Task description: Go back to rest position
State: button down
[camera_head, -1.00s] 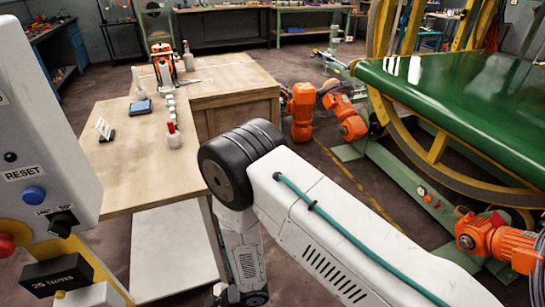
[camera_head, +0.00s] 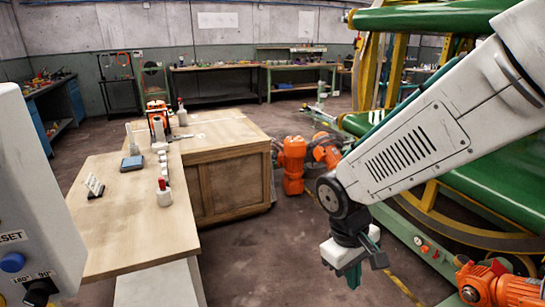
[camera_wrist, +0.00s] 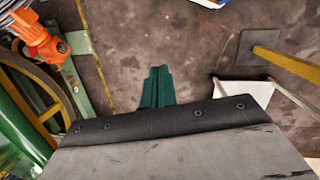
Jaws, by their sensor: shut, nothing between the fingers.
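My gripper (camera_head: 352,274) hangs at the end of my white arm in the head view, right of the wooden table and in front of the green machine. Its green fingers point down over the bare floor. In the wrist view the green fingers (camera_wrist: 157,88) lie together, shut with nothing between them. My gripper touches nothing that I can see.
The wooden table (camera_head: 120,215) with small bottles stands at the left. A control panel with a blue button (camera_head: 12,262) is at the near left. The ring machine (camera_head: 480,190) and an orange motor (camera_head: 500,288) are at the right. An orange robot (camera_head: 292,165) stands behind. Floor between is clear.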

jog(key=s+d+r+m+y, duration=0.1)
jog(key=s+d+r+m, duration=0.3)
jog(key=s+d+r, duration=0.3)
jog(key=s+r, duration=0.4)
jog(key=shift+s+y, duration=0.2)
jog(key=shift+y, duration=0.2)
jog(key=c, duration=2)
grip_release()
jog(key=d+r, duration=0.1)
jog(key=s+d+r+m+t, duration=0.2)
jog(key=shift+r, duration=0.35)
jog(key=o, duration=0.6)
jog(key=shift+d, duration=0.1)
jog(key=shift+c, duration=0.2)
